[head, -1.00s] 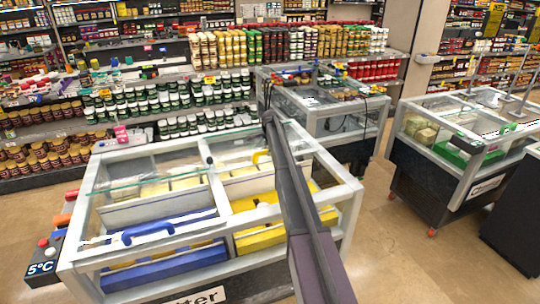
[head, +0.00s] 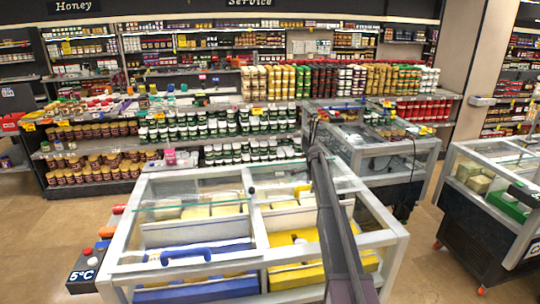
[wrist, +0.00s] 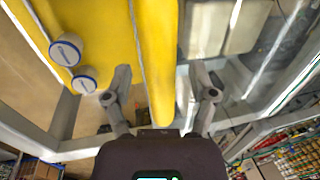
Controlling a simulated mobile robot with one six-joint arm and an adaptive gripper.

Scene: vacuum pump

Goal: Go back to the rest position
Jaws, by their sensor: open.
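My gripper (wrist: 162,84) is open, with its two fingers spread wide in the wrist view. Nothing is held between them. A long yellow part (wrist: 157,60) shows in the gap between the fingers, beyond them; its distance is hard to judge. In the head view my arm rises from the bottom edge over the right part of the glass-topped display cooler (head: 135,262). The gripper itself is hard to make out there, small at the far end of the arm.
The cooler holds a blue bin (head: 195,291) and a yellow bin (head: 300,277). Two white-and-blue round containers (wrist: 66,50) show in the wrist view. Another glass cooler (head: 372,150) stands behind, one stands right (head: 480,205). Shelves of jars line the back. Floor (head: 35,240) is clear at left.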

